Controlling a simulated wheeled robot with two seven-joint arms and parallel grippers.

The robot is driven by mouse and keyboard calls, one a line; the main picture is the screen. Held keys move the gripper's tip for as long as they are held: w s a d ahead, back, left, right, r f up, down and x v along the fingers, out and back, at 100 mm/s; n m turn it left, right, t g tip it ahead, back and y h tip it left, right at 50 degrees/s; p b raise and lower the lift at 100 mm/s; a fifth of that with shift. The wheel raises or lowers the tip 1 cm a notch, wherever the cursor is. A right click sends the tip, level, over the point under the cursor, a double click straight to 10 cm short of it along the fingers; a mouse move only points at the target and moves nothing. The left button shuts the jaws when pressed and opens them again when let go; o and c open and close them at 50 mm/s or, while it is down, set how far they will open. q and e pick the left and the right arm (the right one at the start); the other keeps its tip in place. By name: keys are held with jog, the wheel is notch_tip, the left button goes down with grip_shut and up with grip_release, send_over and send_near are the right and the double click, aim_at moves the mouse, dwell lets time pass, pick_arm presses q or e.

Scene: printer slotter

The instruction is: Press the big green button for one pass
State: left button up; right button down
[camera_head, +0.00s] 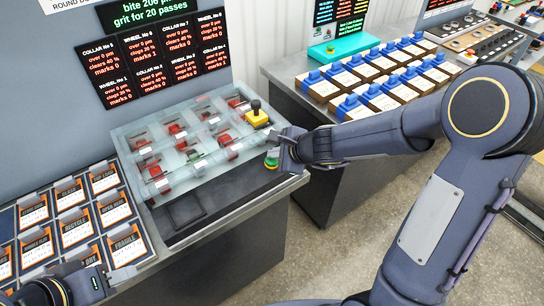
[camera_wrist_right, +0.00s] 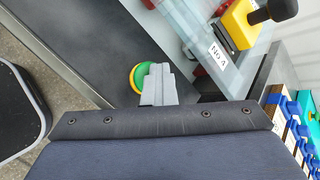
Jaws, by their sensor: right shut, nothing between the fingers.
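The big green button (camera_head: 271,164) sits at the right front corner of the machine's dark bench top, with a yellow ring around it. In the right wrist view the green button (camera_wrist_right: 137,77) is partly hidden behind my fingers. My right gripper (camera_head: 281,153) is shut and empty, with its tips at the button. In the right wrist view the gripper (camera_wrist_right: 158,84) overlaps the button's right side; I cannot tell whether it touches or presses it. My left gripper (camera_head: 62,290) is at the bottom left corner, mostly cut off, over the label cards.
A clear-topped case (camera_head: 190,140) with red and green parts stands behind the button. A yellow block with a black knob (camera_head: 256,119) is on its right end. Label cards (camera_head: 78,229) lie at left. Blue-topped boxes (camera_head: 364,72) fill the bench beyond my right arm.

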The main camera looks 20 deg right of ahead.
jog(key=shift+s+d+f+b, duration=0.15)
jog(key=shift+s+f+b, duration=0.1)
jog(key=shift+f, duration=0.35)
jog(key=shift+s+d+f+b, duration=0.15)
jog(key=shift+s+f, duration=0.1)
jog(key=shift+f, duration=0.35)
jog(key=shift+s+f+b, duration=0.15)
jog(key=shift+f+b, duration=0.7)
jog(key=shift+b, duration=0.05)
jog(key=shift+s+f, duration=0.1)
dwell(0.4)
jog(key=r+p, duration=0.6)
jog(key=shift+w+d, duration=0.1)
jog(key=shift+w, duration=0.25)
jog(key=shift+r, duration=0.2)
jog(key=shift+w, duration=0.1)
jog(key=shift+r, duration=0.1)
